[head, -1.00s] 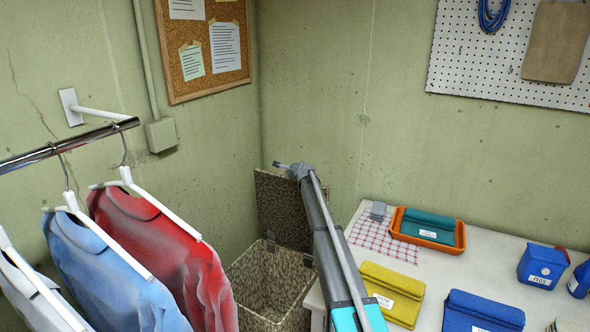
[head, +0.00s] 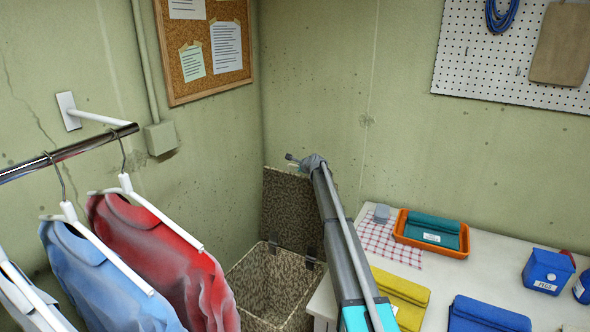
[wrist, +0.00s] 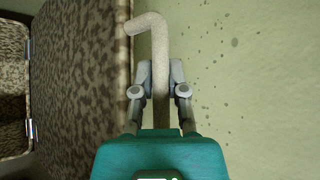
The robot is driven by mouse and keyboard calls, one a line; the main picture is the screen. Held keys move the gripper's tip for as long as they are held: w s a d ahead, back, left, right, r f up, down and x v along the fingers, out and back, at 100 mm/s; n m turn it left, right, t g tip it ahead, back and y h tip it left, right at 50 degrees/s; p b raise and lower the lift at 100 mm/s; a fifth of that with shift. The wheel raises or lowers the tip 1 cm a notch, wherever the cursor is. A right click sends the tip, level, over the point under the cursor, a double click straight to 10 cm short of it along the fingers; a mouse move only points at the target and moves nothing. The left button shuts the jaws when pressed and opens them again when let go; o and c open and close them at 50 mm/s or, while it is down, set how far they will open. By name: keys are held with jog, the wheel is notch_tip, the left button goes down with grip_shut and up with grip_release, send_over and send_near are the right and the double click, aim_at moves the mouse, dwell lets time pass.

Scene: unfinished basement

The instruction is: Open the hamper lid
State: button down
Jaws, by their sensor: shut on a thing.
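The hamper (head: 268,282) is a brown speckled box in the corner, its open top and inside showing in the head view. Its lid (head: 287,212) stands up, about upright, on hinges at the rear edge. In the wrist view the lid (wrist: 85,75) fills the left side, with the hinges at far left. My gripper (wrist: 160,85) is shut on a pale bent handle (wrist: 157,45), which curves over to the lid's edge. In the head view my gripper (head: 305,162) is at the lid's top, and its fingers are hard to make out.
Hanging shirts on a rail, such as the red one (head: 165,255), are left of the hamper. A white table (head: 455,270) with an orange tray (head: 405,236), folded cloths and blue containers stands to the right. Concrete walls are close behind the lid.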

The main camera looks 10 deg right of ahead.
jog(key=shift+a, duration=0.1)
jog(key=c, duration=0.6)
grip_release()
jog(key=shift+a+r, duration=0.1)
jog(key=shift+c, duration=0.2)
jog(key=shift+s, duration=0.1)
